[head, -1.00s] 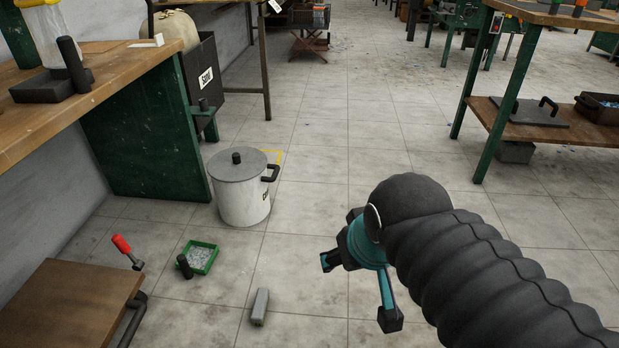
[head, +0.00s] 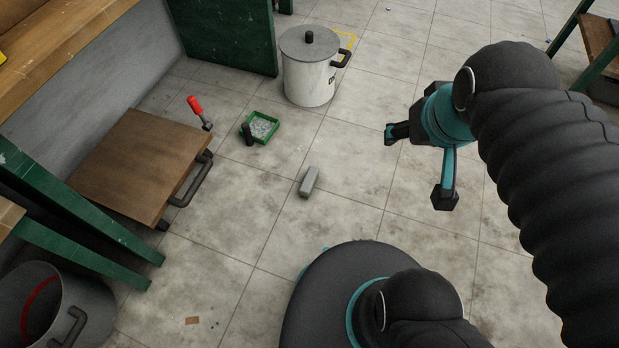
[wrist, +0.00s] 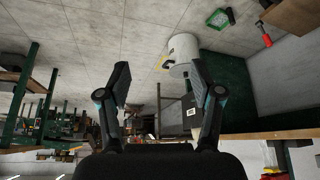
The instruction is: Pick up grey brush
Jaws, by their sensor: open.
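A small grey block-shaped thing (head: 308,181), apparently the grey brush, lies on the tiled floor near the middle of the head view. Its bristles cannot be made out, and I do not see it in the wrist view. My gripper (head: 417,166) is open and empty, raised to the right of it in the head view and apart from it. In the wrist view my gripper's two fingers (wrist: 160,80) are spread with nothing between them.
A green tray (head: 247,137) of grey bits and a lidded pot (head: 305,85) stand beyond the brush. A wooden-topped cart (head: 125,165) is on the left, near a red-handled tool (head: 195,105). A grey bin (head: 80,292) stands at lower left. Floor around the brush is clear.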

